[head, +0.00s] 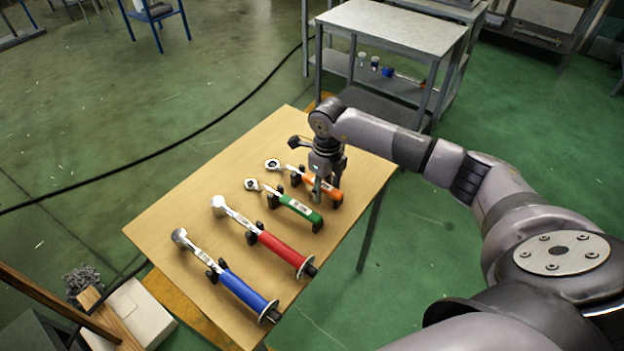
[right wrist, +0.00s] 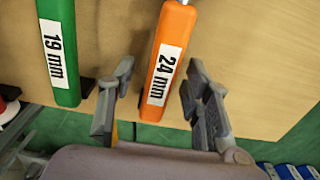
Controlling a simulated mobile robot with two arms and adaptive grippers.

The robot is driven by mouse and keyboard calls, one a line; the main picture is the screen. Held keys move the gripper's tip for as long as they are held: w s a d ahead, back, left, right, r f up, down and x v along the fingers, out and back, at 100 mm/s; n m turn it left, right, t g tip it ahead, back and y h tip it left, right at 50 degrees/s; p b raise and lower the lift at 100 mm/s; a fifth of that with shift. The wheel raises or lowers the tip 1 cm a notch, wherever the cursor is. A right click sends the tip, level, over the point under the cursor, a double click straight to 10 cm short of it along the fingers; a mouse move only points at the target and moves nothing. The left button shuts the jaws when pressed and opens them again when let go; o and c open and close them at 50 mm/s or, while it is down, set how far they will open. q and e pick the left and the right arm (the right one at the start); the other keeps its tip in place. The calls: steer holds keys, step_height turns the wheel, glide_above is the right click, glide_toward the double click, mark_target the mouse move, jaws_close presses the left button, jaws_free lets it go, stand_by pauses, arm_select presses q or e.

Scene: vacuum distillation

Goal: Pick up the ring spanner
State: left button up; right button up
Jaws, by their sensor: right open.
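A ring spanner with an orange handle (head: 310,183) lies on black holders at the far end of the wooden table, its ring head to the left. In the right wrist view its orange handle (right wrist: 172,40) carries a "24 mm" label. A similar spanner with a green handle (head: 299,209) lies beside it, and its handle (right wrist: 59,40), labelled "19 mm", shows in the right wrist view. My right gripper (head: 328,186) is open over the orange handle. In the right wrist view its fingers (right wrist: 160,85) stand apart on either side of that handle, with visible gaps. My left gripper is out of view.
A red-handled tool (head: 280,248) and a blue-handled tool (head: 243,290) lie on holders nearer on the wooden table (head: 180,215). A grey metal shelf table (head: 392,27) stands behind. The table's left part is bare.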

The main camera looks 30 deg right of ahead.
jaws_close()
stand_by(0.5)
steer(key=shift+r, duration=0.1)
stand_by(0.5)
